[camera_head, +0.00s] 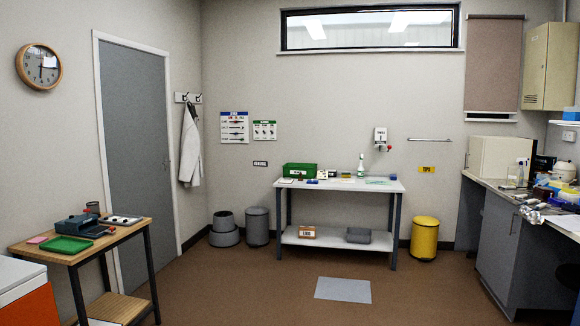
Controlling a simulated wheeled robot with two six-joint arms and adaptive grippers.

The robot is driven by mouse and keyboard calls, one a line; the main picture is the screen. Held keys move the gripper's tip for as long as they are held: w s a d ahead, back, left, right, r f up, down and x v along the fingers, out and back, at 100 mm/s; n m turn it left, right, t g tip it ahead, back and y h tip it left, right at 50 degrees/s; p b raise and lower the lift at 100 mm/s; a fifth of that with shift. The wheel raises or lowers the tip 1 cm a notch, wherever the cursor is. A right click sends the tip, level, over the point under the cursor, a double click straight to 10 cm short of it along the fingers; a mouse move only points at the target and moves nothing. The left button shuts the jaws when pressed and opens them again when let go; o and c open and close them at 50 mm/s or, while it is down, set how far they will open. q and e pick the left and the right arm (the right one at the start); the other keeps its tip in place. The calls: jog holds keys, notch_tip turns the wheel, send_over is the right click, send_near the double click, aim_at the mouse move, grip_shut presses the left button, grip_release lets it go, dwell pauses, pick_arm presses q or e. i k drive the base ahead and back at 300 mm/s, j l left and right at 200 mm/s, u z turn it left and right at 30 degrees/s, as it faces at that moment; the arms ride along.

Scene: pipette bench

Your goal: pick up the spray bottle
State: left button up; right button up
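A white and green spray bottle (361,168) stands upright near the back of the white-topped table (386,186) against the far wall. A second bottle, pale with what looks like a spray head (521,173), stands on the counter at the right; it is small and hard to make out. Neither of my grippers shows in the head view, and nothing is seen touching either bottle.
A green box (300,170) and small items share the far table. A yellow bin (425,237) stands right of it, grey bins (257,226) left. A wooden table (128,230) is at left, a cluttered counter (480,181) at right. A pale mat (343,290) lies on the open floor.

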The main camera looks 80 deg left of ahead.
aim_at(360, 173)
jog(key=u, duration=2.25)
